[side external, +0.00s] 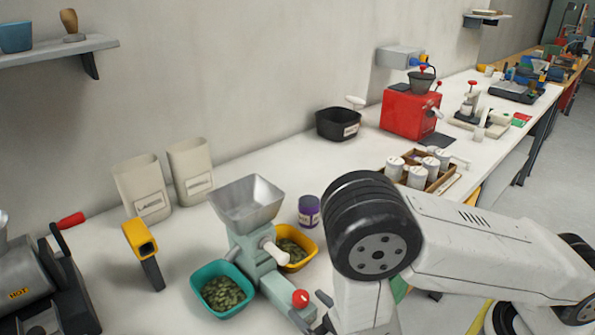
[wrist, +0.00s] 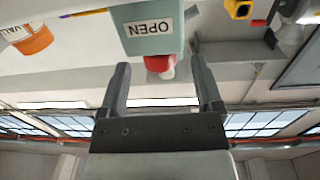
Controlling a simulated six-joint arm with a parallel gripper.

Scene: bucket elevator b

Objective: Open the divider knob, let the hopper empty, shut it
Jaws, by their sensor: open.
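The grey-green divider machine stands on the white bench with a metal hopper (side external: 247,200) on top. The hopper's visible inner walls are bare; its bottom is hard to make out. The red divider knob (side external: 300,298) sits at the end of the machine's low arm, and shows in the wrist view (wrist: 160,66) beside an "OPEN" label (wrist: 150,27). My gripper (side external: 310,307) is open, its fingers (wrist: 160,75) on either side of the knob near the tips, with gaps visible. A teal bin (side external: 195,277) and a yellow bin (side external: 316,245) beside the machine hold green pieces.
A purple-labelled jar (side external: 309,212) stands behind the yellow bin. A yellow-and-black scanner-like tool (side external: 140,238) and two cream containers (side external: 143,190) stand to the left. A box of white jars (side external: 443,184) is behind my arm. Open bench lies behind the machine.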

